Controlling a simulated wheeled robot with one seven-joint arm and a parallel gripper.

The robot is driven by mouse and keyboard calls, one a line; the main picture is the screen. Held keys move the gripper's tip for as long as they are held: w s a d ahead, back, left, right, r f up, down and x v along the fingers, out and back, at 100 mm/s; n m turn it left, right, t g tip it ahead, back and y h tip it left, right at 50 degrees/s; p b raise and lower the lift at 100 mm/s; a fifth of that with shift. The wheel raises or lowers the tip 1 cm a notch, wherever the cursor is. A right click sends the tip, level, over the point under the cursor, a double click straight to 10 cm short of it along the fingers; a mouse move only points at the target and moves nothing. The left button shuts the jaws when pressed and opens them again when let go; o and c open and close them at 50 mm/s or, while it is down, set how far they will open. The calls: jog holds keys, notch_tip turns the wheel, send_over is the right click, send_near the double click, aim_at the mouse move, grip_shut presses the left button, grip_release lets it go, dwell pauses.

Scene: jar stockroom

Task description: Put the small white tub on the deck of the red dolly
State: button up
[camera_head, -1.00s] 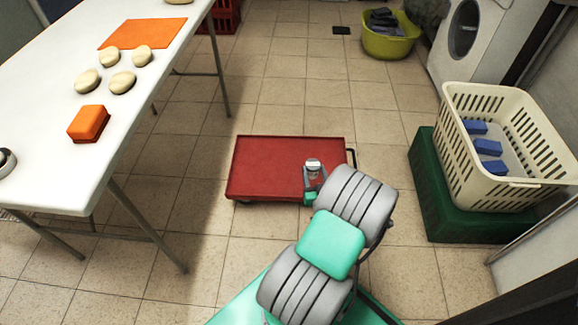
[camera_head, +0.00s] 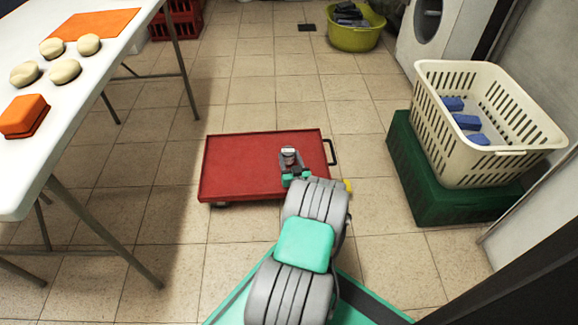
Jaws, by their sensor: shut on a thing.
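The red dolly (camera_head: 245,168) stands on the tiled floor at the centre, its flat deck bare and a dark handle at its right end. My gripper (camera_head: 290,160) is shut on the small white tub (camera_head: 289,151) and shows over the right part of the deck. The tub looks upright, with a white top and a darker band. I cannot tell whether it touches the deck or hangs above it. My arm hides part of the dolly's front right corner.
A white table (camera_head: 70,110) with pale round pieces, an orange mat (camera_head: 95,24) and an orange box (camera_head: 24,116) is on the left. A cream basket (camera_head: 540,138) with blue blocks sits on a green crate (camera_head: 420,185) at right. A yellow-green tub (camera_head: 352,40) stands far back.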

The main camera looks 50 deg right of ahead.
jog(key=shift+f, duration=0.95)
jog(key=shift+r, duration=0.15)
jog(key=o, duration=1.6)
jog(key=shift+a+f, duration=0.1)
jog(key=shift+f, duration=0.1)
